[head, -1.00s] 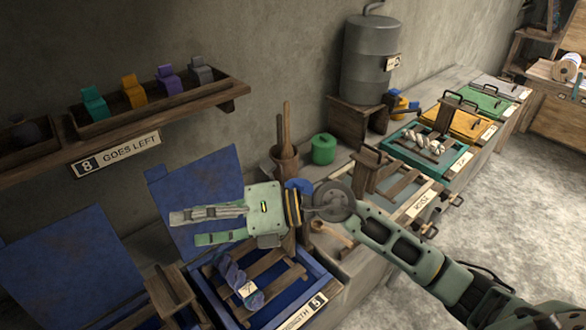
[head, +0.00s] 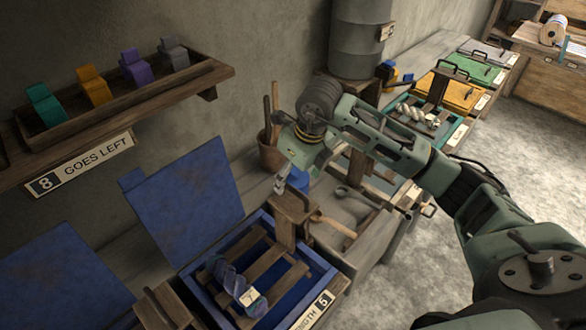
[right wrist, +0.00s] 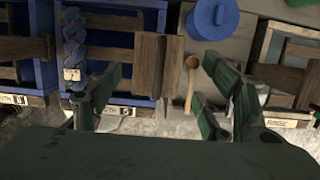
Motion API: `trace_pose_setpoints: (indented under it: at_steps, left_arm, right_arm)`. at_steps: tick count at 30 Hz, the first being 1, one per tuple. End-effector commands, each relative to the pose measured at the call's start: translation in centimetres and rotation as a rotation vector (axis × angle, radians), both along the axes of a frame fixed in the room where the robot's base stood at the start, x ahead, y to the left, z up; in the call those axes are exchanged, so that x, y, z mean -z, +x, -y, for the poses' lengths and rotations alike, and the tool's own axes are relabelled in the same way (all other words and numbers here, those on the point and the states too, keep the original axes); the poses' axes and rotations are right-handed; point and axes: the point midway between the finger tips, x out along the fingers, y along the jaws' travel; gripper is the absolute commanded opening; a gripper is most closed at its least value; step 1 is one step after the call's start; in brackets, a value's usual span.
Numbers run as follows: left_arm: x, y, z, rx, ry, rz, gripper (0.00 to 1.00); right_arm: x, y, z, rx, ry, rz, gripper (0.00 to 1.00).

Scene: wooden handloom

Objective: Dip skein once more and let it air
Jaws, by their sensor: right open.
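The dark blue twisted skein (head: 228,275) with a pale tag lies on the wooden slats over the open blue vat (head: 325,272), whose label reads 5. It also shows in the right wrist view (right wrist: 74,35), left of my fingers. My right gripper (head: 281,180) points down above the vat's back right corner, near an upright wooden block (head: 291,215). In the right wrist view my right gripper (right wrist: 160,75) is open and empty, with the block (right wrist: 149,62) below and between its fingers. The skein is apart from it. My left gripper is not in view.
A blue lid (head: 185,205) stands raised behind the vat. A wooden ladle (head: 335,226) lies on the bench to the right. A white skein (head: 415,114) rests on the teal vat farther along. A shelf (head: 120,100) with coloured pieces hangs at upper left.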

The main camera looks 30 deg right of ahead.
Motion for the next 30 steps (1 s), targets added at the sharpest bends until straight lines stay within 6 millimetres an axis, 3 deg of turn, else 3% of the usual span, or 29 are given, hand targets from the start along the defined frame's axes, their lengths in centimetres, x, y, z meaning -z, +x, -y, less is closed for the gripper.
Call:
trace_pose_setpoints:
  at_steps: [1, 5, 12, 17, 30]
  left_arm:
    - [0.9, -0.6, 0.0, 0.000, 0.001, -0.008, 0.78]
    - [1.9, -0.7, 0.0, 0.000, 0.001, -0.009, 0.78]
    - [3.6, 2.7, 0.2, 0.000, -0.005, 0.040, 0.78]
    - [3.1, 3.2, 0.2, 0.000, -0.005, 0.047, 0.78]
    - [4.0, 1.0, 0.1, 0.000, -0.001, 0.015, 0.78]
  right_arm:
    - [1.3, -0.1, 0.0, 0.000, 0.001, -0.003, 0.70]
    - [3.1, 0.0, 0.0, 0.000, 0.002, -0.002, 0.70]
    - [6.5, 0.0, -0.1, -0.002, 0.003, -0.001, 0.70]
    - [5.9, 0.0, -0.1, -0.001, 0.002, 0.000, 0.70]
    - [6.4, 0.0, -0.1, -0.002, 0.003, 0.000, 0.70]
